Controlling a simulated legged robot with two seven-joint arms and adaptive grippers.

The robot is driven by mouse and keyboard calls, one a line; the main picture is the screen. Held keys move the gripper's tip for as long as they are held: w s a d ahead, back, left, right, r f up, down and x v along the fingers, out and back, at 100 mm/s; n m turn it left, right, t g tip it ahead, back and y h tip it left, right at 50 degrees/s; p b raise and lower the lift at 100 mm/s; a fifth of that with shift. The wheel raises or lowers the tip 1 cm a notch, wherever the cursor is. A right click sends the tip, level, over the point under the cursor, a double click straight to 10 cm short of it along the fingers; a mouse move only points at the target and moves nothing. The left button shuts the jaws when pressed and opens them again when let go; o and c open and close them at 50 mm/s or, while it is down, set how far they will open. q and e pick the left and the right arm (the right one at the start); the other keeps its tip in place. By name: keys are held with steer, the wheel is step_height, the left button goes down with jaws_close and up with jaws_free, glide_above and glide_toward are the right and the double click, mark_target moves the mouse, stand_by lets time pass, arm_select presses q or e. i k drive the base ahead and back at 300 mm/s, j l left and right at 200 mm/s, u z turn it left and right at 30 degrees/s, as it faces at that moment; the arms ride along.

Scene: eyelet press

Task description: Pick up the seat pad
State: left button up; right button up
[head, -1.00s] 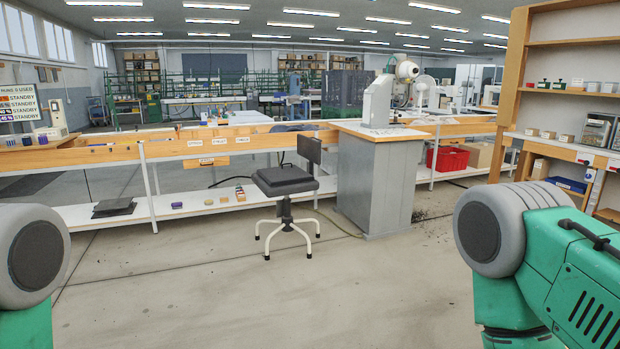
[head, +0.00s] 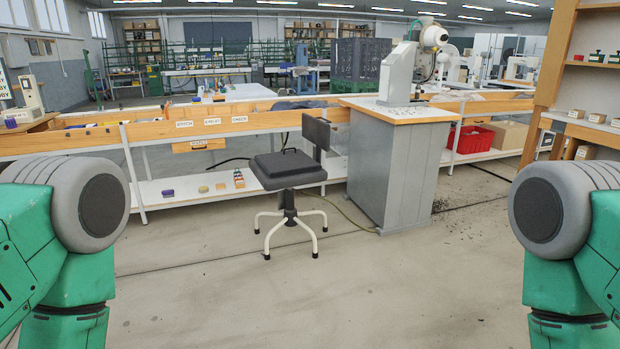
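A dark grey, square seat pad (head: 284,163) lies on the seat of a swivel chair (head: 287,197) in the middle of the head view. I cannot tell clearly where the pad ends and the chair's own seat begins. The chair has a dark upright backrest (head: 316,134) at its right rear and a pale star-shaped foot. My two green arms show at the left and right edges, well short of the chair. Neither gripper is in view.
A grey cabinet (head: 400,175) with a wooden top carries a press (head: 408,70) right of the chair. A long bench (head: 75,137) with a low white shelf (head: 170,195) runs behind. A red crate (head: 469,139) stands farther right. The floor in front is clear.

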mark_target(284, 163)
steer(key=i, duration=1.05)
steer(key=i+z, duration=0.1)
steer(key=i, duration=0.95)
steer(key=i+j, duration=0.2)
steer(key=i, duration=0.85)
steer(key=i+j+z, duration=0.1)
steer(key=i, duration=1)
